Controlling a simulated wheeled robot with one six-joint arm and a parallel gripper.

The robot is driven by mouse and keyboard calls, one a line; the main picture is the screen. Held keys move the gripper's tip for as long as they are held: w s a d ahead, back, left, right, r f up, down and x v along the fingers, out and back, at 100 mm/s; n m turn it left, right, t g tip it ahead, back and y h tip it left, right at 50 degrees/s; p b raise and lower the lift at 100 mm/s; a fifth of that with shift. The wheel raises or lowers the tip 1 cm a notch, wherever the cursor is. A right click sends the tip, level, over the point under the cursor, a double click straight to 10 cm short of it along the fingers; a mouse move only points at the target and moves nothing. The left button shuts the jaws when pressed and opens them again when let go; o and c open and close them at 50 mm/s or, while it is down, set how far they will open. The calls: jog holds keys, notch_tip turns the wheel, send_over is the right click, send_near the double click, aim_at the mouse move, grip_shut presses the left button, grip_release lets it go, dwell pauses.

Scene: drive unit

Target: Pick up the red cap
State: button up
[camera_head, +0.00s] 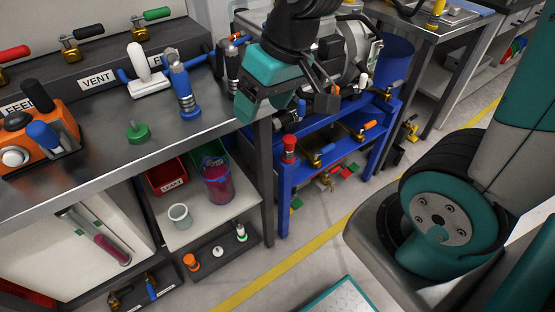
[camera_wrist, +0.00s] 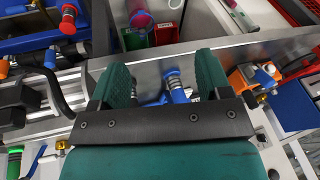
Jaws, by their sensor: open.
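The red cap (camera_head: 289,143) sits upright on top of a fitting at the front corner of the blue cart (camera_head: 284,205). It shows at the upper left in the wrist view (camera_wrist: 68,22). My gripper (camera_head: 268,104) is above the right end of the metal bench, up and to the left of the cap and apart from it. In the wrist view its two teal fingers (camera_wrist: 164,72) stand wide apart, with nothing held between them. The red cap lies outside the fingers, to their left.
A blue-handled valve (camera_head: 181,85) and a green knob (camera_head: 137,132) stand on the metal bench (camera_head: 95,163). A motor-like machine (camera_head: 345,60) sits on the cart behind my gripper. A red bin (camera_head: 166,176) and purple cup (camera_head: 217,185) are on the shelf below. Floor in front is open.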

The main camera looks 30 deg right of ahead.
jog(key=w+d+f+m+t+h+b, duration=0.1)
jog(key=w+d+f+m+b, duration=0.1)
jog(key=w+d+f, duration=0.4)
jog(key=w+d+f+m+h+b, duration=0.1)
jog(key=d+f+m+b, duration=0.2)
jog(key=f, duration=0.4)
jog(key=h+b, duration=0.2)
send_near(291, 140)
jog(key=shift+t, duration=0.4)
jog(key=f, duration=0.2)
jog(key=f+b, duration=0.1)
jog(key=f, duration=0.1)
jog(key=f+b, duration=0.1)
jog(key=f, duration=0.1)
jog(key=shift+w, duration=0.3)
jog(key=shift+w+b+x, duration=0.2)
jog(key=shift+b+x, duration=0.05)
jog(key=shift+x, duration=1.3)
jog(key=shift+w+b+x, duration=0.2)
jog(key=shift+x, duration=1.35)
jog(key=shift+d+r, duration=0.15)
jog(key=c, duration=1)
